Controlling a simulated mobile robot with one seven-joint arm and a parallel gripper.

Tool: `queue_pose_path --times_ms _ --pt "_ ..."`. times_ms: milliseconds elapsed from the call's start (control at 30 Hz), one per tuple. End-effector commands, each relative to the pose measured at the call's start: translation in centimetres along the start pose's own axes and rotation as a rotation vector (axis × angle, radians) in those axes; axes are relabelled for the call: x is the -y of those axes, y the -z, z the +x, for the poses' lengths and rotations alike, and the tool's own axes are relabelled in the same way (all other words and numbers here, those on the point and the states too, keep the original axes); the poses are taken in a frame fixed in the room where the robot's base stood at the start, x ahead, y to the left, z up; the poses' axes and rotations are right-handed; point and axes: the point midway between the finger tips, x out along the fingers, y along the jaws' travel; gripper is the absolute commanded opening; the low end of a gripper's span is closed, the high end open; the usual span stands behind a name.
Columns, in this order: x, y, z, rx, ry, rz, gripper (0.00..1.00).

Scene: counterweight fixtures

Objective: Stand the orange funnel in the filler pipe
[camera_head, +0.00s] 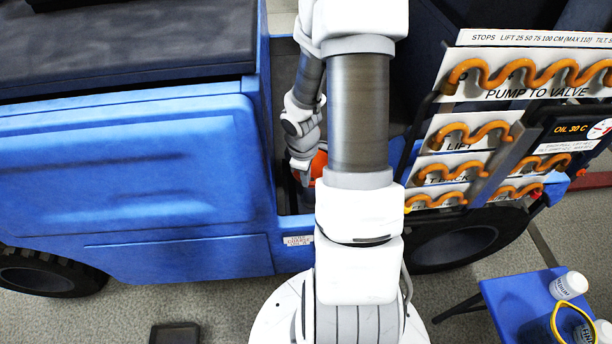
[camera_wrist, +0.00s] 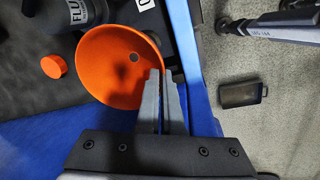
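The orange funnel (camera_wrist: 110,72) shows in the wrist view with its wide mouth toward the camera and a small hole inside. My gripper (camera_wrist: 160,78) has its two fingers close together across the funnel's right rim, one inside the bowl and one outside, pinching the rim. In the head view the funnel (camera_head: 319,162) is partly hidden by my arm, beside my gripper (camera_head: 302,175), inside the blue truck's recess. A dark cylinder (camera_wrist: 75,14) lettered "FLU" stands beside the funnel; I cannot tell whether it is the filler pipe. Whatever is under the funnel is hidden.
An orange cap (camera_wrist: 54,66) lies on the dark surface left of the funnel. The blue truck body (camera_head: 140,180) borders the recess on the left. A panel with orange hoses (camera_head: 480,130) stands right. A blue table (camera_head: 515,305) with white containers is at lower right.

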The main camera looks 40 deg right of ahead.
Motion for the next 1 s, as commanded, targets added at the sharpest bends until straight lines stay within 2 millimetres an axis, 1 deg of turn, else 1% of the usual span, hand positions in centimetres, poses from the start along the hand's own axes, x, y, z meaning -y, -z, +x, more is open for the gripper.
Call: queue_pose_path --times_ms 33,167,200,267,300,367,833,1000 --pt "0.1 0.0 0.3 -0.001 0.003 0.0 0.0" --pt "0.1 -0.1 0.3 -0.001 0.003 0.001 0.0" --pt "0.1 -0.1 0.4 -0.001 0.003 0.001 0.1" --pt "0.1 -0.1 0.3 0.0 0.003 0.001 0.21" --pt "0.1 -0.1 0.3 0.0 0.003 0.001 0.28" --pt "0.1 -0.1 0.3 0.0 0.003 0.001 0.38" --pt "0.0 0.0 0.1 0.0 0.002 0.0 0.38" --pt "0.0 0.0 -0.7 0.0 0.001 0.0 0.38"
